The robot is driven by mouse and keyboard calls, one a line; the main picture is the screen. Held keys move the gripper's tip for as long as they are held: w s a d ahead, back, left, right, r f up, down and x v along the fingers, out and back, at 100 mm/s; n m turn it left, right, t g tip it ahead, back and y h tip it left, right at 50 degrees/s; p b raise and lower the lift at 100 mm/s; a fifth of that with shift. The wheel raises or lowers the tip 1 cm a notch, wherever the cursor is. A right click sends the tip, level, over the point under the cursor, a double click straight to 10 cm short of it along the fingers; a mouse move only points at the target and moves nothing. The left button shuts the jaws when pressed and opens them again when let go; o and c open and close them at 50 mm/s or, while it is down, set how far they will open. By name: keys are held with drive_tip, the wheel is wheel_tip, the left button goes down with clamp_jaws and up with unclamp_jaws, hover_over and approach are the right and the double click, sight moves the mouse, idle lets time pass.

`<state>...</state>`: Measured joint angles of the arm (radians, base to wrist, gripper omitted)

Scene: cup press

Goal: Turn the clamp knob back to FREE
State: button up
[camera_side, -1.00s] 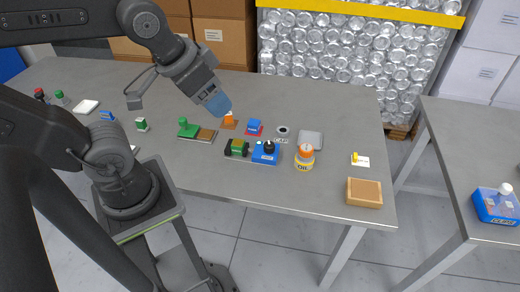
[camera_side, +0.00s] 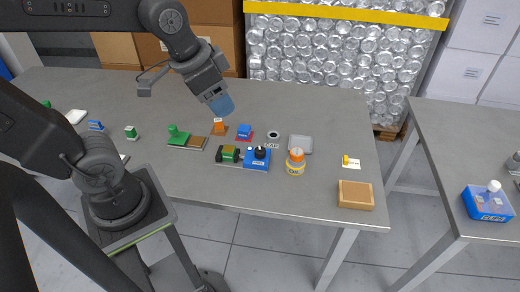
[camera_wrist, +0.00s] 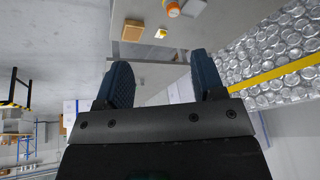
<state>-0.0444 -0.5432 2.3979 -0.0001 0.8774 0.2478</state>
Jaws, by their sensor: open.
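The black clamp knob (camera_side: 261,152) sits on top of a blue block (camera_side: 257,163) near the middle of the table. A green block (camera_side: 229,153) with dark parts around it lies just left of the blue block. The knob's pointer and any FREE mark are too small to read. My gripper (camera_side: 222,104) hangs above the table, up and to the left of the knob, apart from it. In the wrist view my gripper (camera_wrist: 164,78) shows two spread dark blue fingers with nothing between them. The knob is not in the wrist view.
An orange-capped bottle (camera_side: 296,162) stands right of the blue block. A grey tray (camera_side: 300,144), a black ring (camera_side: 273,134), a blue item on red (camera_side: 244,132), an orange item (camera_side: 218,128) and a green piece (camera_side: 177,136) are close by. A brown box (camera_side: 356,195) lies front right.

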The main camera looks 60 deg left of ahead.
drive_tip(key=w+a+f+m+g, duration=0.1)
drive_tip(key=w+a+f+m, duration=0.15)
drive_tip(key=w, duration=0.25)
drive_tip(key=w+a+f+m+g, duration=0.1)
drive_tip(key=w+a+f+m, duration=0.15)
drive_tip(key=w+f, duration=0.2)
drive_tip(key=m+g, duration=0.3)
drive_tip(key=m, duration=0.3)
approach(260, 150)
wheel_tip(260, 150, down, 10)
drive_tip(key=shift+s+a+f, duration=0.1)
drive_tip(key=shift+a, duration=0.1)
drive_tip(key=shift+c, duration=0.4)
drive_tip(key=c, duration=0.9)
drive_tip(key=shift+o, duration=0.2)
